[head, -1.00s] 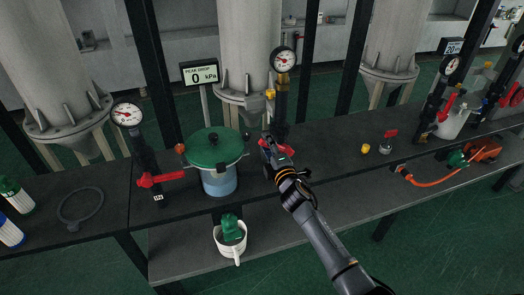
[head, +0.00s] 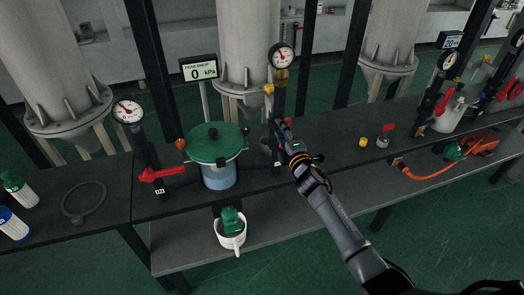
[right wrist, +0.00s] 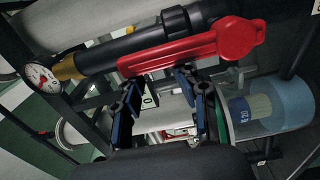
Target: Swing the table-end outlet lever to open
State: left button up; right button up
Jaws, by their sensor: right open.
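My right gripper (head: 281,130) is at the middle black pipe in the head view, beside the green-lidded vessel (head: 216,145). In the right wrist view a red lever (right wrist: 195,50) lies across the top, close alongside a black pipe (right wrist: 135,43) with a brass section. The open fingers (right wrist: 158,82) point at the lever from below, with no visible grip on it; whether they touch it is unclear. The gripper hides this lever in the head view. Another red lever (head: 162,174) sticks out sideways from the left pipe. My left gripper is not in view.
Gauges (head: 282,56) top the pipes. A display (head: 198,69) reads 0 kPa. A white jug (head: 231,237) with a green item stands on the lower shelf. A black ring (head: 84,202) lies at left. A yellow cap (head: 363,142) and orange hose (head: 430,180) are at right.

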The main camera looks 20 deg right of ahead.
jog(key=s+p, duration=0.2)
jog(key=s, duration=0.5)
jog(key=shift+d, duration=0.25)
jog(key=shift+f, duration=0.1)
